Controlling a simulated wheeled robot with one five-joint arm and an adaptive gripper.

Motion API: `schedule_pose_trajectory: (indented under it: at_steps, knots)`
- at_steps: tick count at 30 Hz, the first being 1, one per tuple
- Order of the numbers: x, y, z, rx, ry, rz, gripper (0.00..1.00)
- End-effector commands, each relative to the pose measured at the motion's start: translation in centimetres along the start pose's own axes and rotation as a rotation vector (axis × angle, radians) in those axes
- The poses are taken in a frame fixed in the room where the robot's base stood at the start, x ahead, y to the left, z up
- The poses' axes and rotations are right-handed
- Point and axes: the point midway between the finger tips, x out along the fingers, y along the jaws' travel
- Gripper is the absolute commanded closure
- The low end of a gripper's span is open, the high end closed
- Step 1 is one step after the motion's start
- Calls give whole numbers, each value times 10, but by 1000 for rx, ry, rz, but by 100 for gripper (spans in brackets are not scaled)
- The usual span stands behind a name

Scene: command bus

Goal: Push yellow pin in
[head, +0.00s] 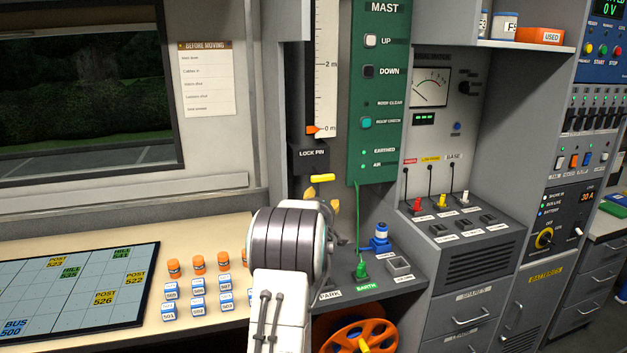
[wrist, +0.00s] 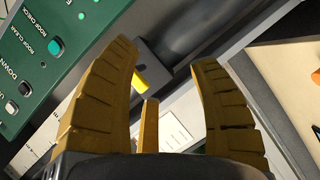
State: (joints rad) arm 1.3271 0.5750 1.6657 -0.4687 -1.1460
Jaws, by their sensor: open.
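The yellow pin (head: 322,178) is a short bright-yellow bar at the lower front of the dark LOCK PIN block (head: 311,158) in the head view. In the wrist view the pin (wrist: 140,80) shows against the dark block, between my fingers and nearer the left one. My gripper (head: 323,198) is just below and in front of the pin in the head view, its wrist hiding part of the panel. In the wrist view my gripper (wrist: 161,56) is open, with ochre fingers spread wide and nothing held. I cannot tell whether any finger touches the pin.
The white mast scale (head: 325,70) stands above the block. The green MAST panel (head: 381,95) with buttons is close on the right. A green cable runs down to the EARTH plug (head: 361,268). An orange reel (head: 357,338) sits below, and small jars (head: 198,263) stand left.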

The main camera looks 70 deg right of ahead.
Motion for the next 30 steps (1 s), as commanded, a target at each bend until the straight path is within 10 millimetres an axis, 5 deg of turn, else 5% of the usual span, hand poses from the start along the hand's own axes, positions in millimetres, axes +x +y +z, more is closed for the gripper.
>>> schedule_pose_trajectory:
  at_steps: [10,19,30]
  knots:
    - [-4,36,-16,-260,50,165,44]
    - [-2,44,-20,-417,44,200,44]
    - [31,51,-23,-425,42,198,44]
